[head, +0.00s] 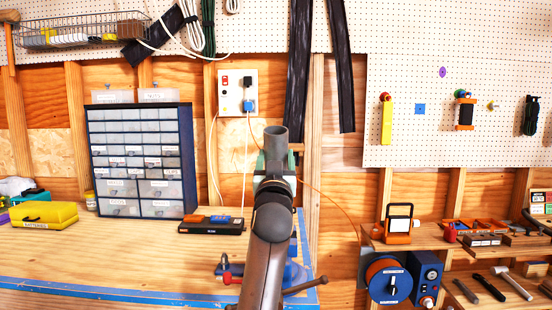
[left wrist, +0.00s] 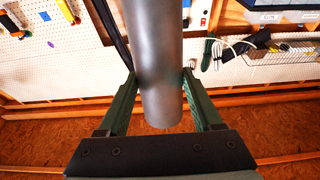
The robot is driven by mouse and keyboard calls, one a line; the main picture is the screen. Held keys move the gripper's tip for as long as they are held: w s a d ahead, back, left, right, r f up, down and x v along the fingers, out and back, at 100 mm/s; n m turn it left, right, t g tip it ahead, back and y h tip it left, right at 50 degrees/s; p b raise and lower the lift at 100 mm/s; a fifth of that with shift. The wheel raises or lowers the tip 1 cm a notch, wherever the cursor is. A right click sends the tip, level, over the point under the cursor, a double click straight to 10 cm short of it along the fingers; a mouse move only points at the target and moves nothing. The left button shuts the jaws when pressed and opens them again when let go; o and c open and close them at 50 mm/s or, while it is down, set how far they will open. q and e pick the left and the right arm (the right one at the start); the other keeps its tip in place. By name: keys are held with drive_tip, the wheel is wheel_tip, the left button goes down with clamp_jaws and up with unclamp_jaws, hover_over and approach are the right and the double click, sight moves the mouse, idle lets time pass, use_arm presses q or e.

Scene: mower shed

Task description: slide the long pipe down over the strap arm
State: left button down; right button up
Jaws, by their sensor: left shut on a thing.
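The long grey pipe (head: 277,138) is in my left gripper (head: 274,163); its upper end shows above the fingers in the head view, with the rest hidden behind my arm. In the left wrist view the pipe (left wrist: 154,60) runs between the two green fingers of the gripper (left wrist: 160,85), which are shut on it. I cannot make out the strap arm. A blue vise-like tool (head: 297,272) sits at the bench's right end, partly hidden by my arm. My right gripper is not in view.
The blue-edged workbench (head: 110,262) holds a drawer cabinet (head: 140,160), a yellow case (head: 44,215) and a black-and-orange device (head: 211,226). A shelf (head: 440,240) with tools stands at the right. The bench front left is clear.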

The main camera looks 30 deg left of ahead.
use_arm(q)
wheel_tip(320, 180, down, 7)
drive_tip(key=w+a+b, duration=0.1)
drive_tip(key=w+b, duration=0.1)
drive_tip(key=b, duration=0.2)
drive_tip(key=shift+a+b, duration=0.15)
drive_tip(key=shift+b, duration=0.25)
idle(1.9)
drive_tip(key=shift+w+a+f+b, duration=0.1)
drive_tip(key=shift+w+f+b, duration=0.1)
drive_tip(key=shift+f+b, duration=0.4)
drive_tip(key=shift+w+a+f, duration=0.1)
drive_tip(key=shift+f, duration=0.4)
drive_tip(key=shift+w+a+f+b, duration=0.1)
drive_tip(key=shift+w+f+b, duration=0.1)
drive_tip(key=shift+f+b, duration=0.35)
drive_tip(key=shift+w+a+f+b, duration=0.1)
drive_tip(key=shift+w+f+b, duration=0.05)
drive_tip(key=shift+f+b, duration=0.35)
drive_tip(key=shift+c, duration=1.1)
unclamp_jaws()
drive_tip(key=shift+o, duration=1.1)
drive_tip(key=shift+s+f, duration=0.1)
